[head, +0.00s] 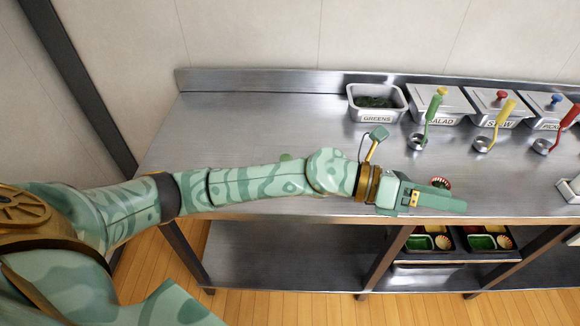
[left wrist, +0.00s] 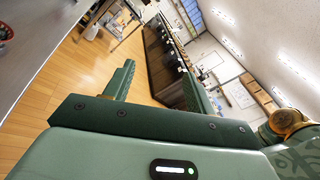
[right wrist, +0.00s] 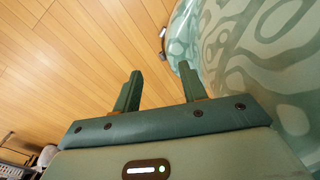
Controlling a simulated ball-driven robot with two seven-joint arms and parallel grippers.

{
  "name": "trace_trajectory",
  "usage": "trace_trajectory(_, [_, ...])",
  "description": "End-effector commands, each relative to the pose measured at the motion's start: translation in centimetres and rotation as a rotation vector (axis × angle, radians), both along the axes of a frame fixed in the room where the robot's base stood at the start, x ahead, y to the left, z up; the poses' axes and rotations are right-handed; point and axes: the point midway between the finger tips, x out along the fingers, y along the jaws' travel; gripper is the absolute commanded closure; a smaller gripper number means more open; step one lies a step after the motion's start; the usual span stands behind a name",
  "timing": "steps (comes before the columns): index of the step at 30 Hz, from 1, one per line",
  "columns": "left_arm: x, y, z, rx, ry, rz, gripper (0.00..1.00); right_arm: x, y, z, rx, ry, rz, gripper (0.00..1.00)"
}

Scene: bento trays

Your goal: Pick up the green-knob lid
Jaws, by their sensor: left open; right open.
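In the right wrist view my right gripper (right wrist: 160,82) is open and empty above the wooden floor. The lid shows in neither wrist view.
A small patterned cup (head: 440,183) is beside my left gripper.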

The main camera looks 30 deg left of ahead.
Motion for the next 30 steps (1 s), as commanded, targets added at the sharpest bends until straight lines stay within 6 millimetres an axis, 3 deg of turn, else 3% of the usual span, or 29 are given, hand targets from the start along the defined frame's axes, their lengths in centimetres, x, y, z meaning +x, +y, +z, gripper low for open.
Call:
trace_trajectory(2, [1.1, 2.3, -2.9, 0.335, -0.153, -0.172, 0.44, -0.5, 0.0, -0.2, -0.003, 0.011, 0.020, 0.58])
trace_trajectory(5, [3.8, 9.7, -6.0, 0.771, -0.227, -0.328, 0.44, -1.0, 0.0, -0.3, -0.007, 0.024, 0.044, 0.58])
trace_trajectory(6, [5.0, 13.6, -6.4, 0.933, -0.221, -0.362, 0.44, -1.2, 0.0, -0.4, -0.009, 0.029, 0.054, 0.58])
trace_trajectory(9, [7.4, 23.2, -5.1, 1.260, -0.133, -0.387, 0.44, -1.6, 0.0, -0.5, -0.011, 0.039, 0.075, 0.58])
trace_trajectory(12, [8.2, 30.5, -2.6, 1.461, -0.013, -0.363, 0.44, -1.9, 0.0, -0.5, -0.014, 0.047, 0.090, 0.58])
trace_trajectory(15, [8.1, 34.6, -0.7, 1.558, 0.078, -0.334, 0.44, -2.0, -0.1, -0.6, -0.016, 0.052, 0.099, 0.58])
trace_trajectory(17, [8.0, 35.8, -0.4, 1.582, 0.110, -0.325, 0.44, -2.1, -0.1, -0.7, -0.015, 0.054, 0.102, 0.58])
trace_trajectory(20, [7.8, 36.3, -1.6, 1.594, 0.127, -0.325, 0.44, -2.3, -0.1, -1.2, -0.015, 0.059, 0.103, 0.58])
trace_trajectory(30, [7.8, 36.1, -9.7, 1.591, 0.125, -0.326, 0.44, -3.3, -0.1, -3.7, -0.014, 0.081, 0.102, 0.58])
